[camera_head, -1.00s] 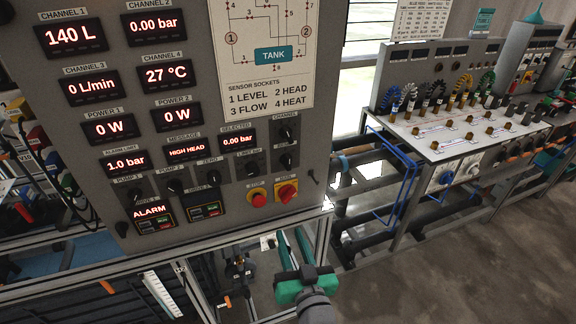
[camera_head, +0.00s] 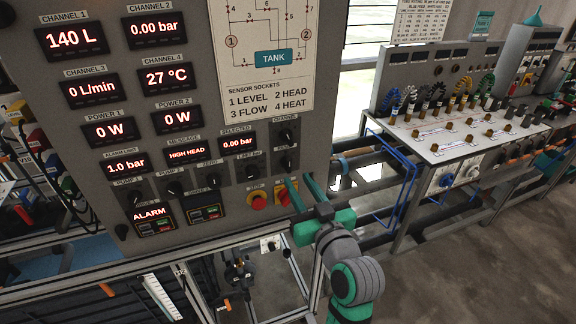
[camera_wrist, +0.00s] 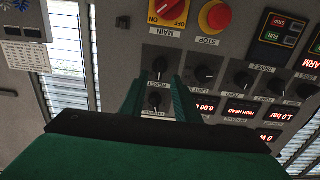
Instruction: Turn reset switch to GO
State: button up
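The reset switch (camera_head: 287,162) is a small black knob at the right edge of the grey panel (camera_head: 225,110), below the channel knob (camera_head: 287,134). In the wrist view the picture is turned over, and the reset switch (camera_wrist: 159,65) shows between the tips of my fingers, with its RESET label below it. My gripper (camera_head: 297,181) has two green fingers, spread apart with nothing held. In the head view the tips overlap the panel below the reset switch. I cannot tell whether they touch the panel. The knob's position marks are too small to read.
The red and yellow main switch (camera_head: 283,197) is close by, partly behind a finger in the head view. The red stop button (camera_head: 259,200) is left of it. The limit knob (camera_head: 252,171) is beside the reset switch. A bench (camera_head: 450,150) with cables stands at right.

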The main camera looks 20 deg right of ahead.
aim_at(289, 168)
jog(key=w, duration=0.6)
jog(key=shift+w+a, duration=0.15)
jog(key=shift+c, duration=0.2)
grip_shut()
dwell(1.1)
